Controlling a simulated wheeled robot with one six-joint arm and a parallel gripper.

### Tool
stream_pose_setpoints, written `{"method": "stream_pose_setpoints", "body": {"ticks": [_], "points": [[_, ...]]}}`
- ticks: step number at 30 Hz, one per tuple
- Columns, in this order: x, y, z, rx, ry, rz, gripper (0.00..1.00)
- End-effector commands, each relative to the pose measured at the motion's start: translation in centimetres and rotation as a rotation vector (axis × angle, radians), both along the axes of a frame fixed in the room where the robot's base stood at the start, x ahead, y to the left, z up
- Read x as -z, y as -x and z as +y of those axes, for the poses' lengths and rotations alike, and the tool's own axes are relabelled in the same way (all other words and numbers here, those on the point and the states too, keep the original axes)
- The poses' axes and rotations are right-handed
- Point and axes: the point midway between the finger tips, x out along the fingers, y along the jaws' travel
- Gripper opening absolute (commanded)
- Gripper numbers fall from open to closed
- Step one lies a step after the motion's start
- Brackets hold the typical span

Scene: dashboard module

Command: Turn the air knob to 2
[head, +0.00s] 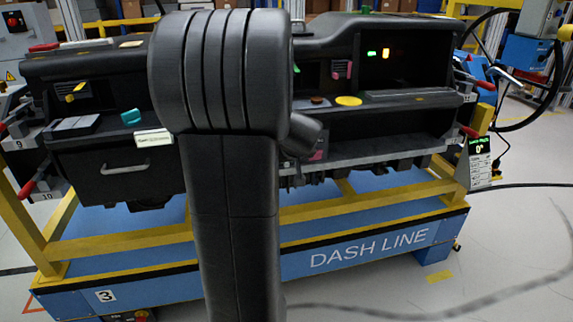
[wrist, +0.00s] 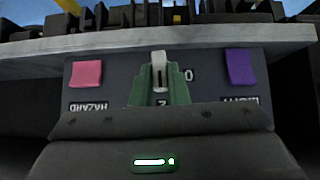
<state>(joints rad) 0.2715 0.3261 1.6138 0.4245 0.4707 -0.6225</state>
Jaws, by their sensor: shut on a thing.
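In the wrist view the air knob (wrist: 159,66), a pale grey upright piece, stands in the middle of a dark panel (wrist: 205,91). My gripper (wrist: 159,90) has its green fingers shut on the knob, one on each side. A "0" is printed to the right of the knob. A "2" shows below it, between the fingers and partly hidden. The panel's lettering appears upside down. In the head view my arm covers the middle of the dashboard (head: 115,165), and I cannot make out the knob or the fingertips there.
A pink HAZARD switch (wrist: 86,74) is left of the knob and a purple LIGHT switch (wrist: 240,68) is right of it. A pale ledge (wrist: 60,52) runs just beyond the panel. In the head view a small display (head: 479,146) at the right reads 0°.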

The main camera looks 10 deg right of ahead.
Motion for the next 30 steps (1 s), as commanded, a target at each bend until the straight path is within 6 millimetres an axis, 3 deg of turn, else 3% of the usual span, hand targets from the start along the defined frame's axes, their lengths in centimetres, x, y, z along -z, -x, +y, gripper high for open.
{"method": "stream_pose_setpoints", "body": {"ticks": [25,26,27,28,30], "points": [[-0.07,0.08,0.00,-0.005,-0.033,-0.001,0.00],[-0.07,0.09,0.01,-0.005,-0.033,-0.001,0.20],[-0.07,0.09,0.01,-0.005,-0.033,-0.001,0.28],[-0.07,0.09,0.01,-0.005,-0.033,-0.001,0.34],[-0.06,0.08,0.01,-0.005,-0.033,-0.001,0.36]]}}
